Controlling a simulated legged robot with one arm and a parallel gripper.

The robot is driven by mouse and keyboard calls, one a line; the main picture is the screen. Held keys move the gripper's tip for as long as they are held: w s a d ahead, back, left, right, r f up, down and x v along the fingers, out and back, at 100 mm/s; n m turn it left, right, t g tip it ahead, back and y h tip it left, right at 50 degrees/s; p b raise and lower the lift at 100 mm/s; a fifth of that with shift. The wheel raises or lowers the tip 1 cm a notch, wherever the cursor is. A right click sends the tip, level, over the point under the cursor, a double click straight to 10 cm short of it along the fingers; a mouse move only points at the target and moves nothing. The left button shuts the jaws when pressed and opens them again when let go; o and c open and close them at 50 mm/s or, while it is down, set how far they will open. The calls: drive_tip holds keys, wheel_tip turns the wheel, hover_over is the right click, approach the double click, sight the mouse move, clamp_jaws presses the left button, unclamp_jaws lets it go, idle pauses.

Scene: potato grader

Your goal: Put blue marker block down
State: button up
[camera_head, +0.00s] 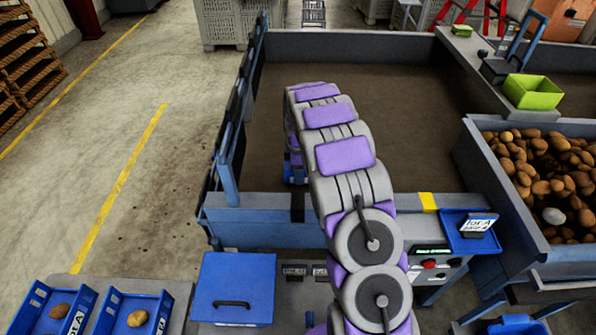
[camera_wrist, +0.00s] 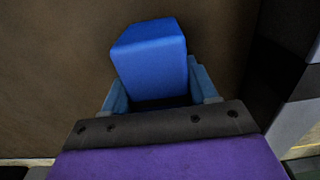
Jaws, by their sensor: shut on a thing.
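The blue marker block (camera_wrist: 148,58) fills the middle of the wrist view, with its top and one side face showing. My gripper (camera_wrist: 160,92) is shut on it, one light-blue finger on each side. The block's lower part is hidden by the gripper's dark edge. Brown surface shows behind the block; I cannot tell whether the block touches it. In the head view my arm reaches forward over the brown bed (camera_head: 400,110) of the grader. Its far end hangs near the bed's front left, mostly hidden behind my own arm links.
A blue frame rail (camera_head: 250,205) edges the bed's front. A blue lidded box (camera_head: 233,290) and two blue trays (camera_head: 130,312) with potatoes stand at front left. At right are a potato bin (camera_head: 505,190), a green box (camera_head: 532,92) and a control panel (camera_head: 430,257).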

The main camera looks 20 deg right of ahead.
drive_tip(key=o, duration=1)
drive_tip(key=shift+d, duration=0.1)
drive_tip(key=shift+o, duration=1)
drive_tip(key=shift+a, duration=0.5)
wheel_tip(320, 180, up, 12)
drive_tip(key=p, duration=0.2)
drive_tip(key=shift+w+d+f+p, duration=0.1)
drive_tip(key=shift+f+p, duration=0.1)
drive_tip(key=shift+p, duration=0.15)
drive_tip(key=shift+s+r, duration=0.25)
drive_tip(key=shift+r, duration=0.3)
drive_tip(key=s+a+r+m, duration=0.3)
drive_tip(key=s+r, duration=0.1)
drive_tip(key=s, duration=0.4)
drive_tip(key=s+a+r+m+g, duration=0.1)
drive_tip(key=s+a+r+m, duration=0.2)
drive_tip(key=s, duration=0.4)
drive_tip(key=s+a+r+m, duration=0.25)
drive_tip(key=s+r, duration=0.25)
drive_tip(key=s, duration=0.3)
drive_tip(key=s+a+m, duration=0.1)
drive_tip(key=s, duration=0.6)
drive_tip(key=s+a+f+m, duration=0.1)
drive_tip(key=s+m, duration=0.1)
drive_tip(key=s, duration=0.6)
drive_tip(key=s+a+m, duration=0.2)
drive_tip(key=s, duration=0.5)
drive_tip(key=shift+s+f+g, duration=0.25)
drive_tip(key=shift+f+g, duration=0.15)
